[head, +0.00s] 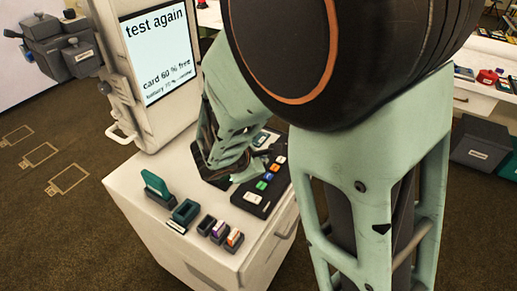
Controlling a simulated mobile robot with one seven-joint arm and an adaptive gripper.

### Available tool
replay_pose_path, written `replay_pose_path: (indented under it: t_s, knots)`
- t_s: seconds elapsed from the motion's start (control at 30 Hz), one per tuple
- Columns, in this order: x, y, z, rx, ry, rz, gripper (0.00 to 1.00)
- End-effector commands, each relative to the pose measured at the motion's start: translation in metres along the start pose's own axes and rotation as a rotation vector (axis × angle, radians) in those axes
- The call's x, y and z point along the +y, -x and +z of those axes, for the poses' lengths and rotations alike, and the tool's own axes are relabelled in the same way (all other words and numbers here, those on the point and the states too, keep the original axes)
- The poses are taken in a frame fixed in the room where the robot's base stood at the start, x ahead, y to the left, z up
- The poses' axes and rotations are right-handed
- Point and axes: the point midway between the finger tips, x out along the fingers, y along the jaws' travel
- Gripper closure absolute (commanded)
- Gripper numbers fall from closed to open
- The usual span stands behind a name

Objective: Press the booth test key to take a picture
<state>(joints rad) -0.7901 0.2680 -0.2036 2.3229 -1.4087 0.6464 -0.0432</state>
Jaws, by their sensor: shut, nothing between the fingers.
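The booth's screen (158,48) reads "test again" and "card 60 % free", with a smaller line under it that is hard to read. A black key panel (252,206) with several coloured keys lies on the white counter. It has orange, blue, green and white keys. My gripper (243,176) is shut and empty, reaching down at the panel's left side. Its fingertips are low, close to the panel, and partly hidden by my arm. I cannot tell whether they touch a key. Which key is the test key cannot be read.
A dark camera-like unit (60,45) sticks out left of the screen. On the counter (140,205) stand a green-topped item (156,186), a dark green holder (185,211) and several small blocks. Dark bins (481,148) stand on the floor at right.

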Motion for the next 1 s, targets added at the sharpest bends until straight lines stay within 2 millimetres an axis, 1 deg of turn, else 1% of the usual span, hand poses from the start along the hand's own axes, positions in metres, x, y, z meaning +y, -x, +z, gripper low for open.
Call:
replay_pose_path:
  t_s: [0.03, 0.4, 0.5, 0.67, 1.0]
  knots:
    - [-0.005, -0.006, -0.005, 0.000, 0.002, -0.001, 1.00]
    - [-0.032, -0.043, -0.032, 0.000, 0.000, 0.000, 1.00]
    - [-0.036, -0.050, -0.036, 0.000, -0.001, 0.000, 1.00]
    - [-0.040, -0.055, -0.040, 0.000, -0.001, 0.000, 1.00]
    - [-0.040, -0.054, -0.040, 0.000, -0.001, 0.000, 1.00]
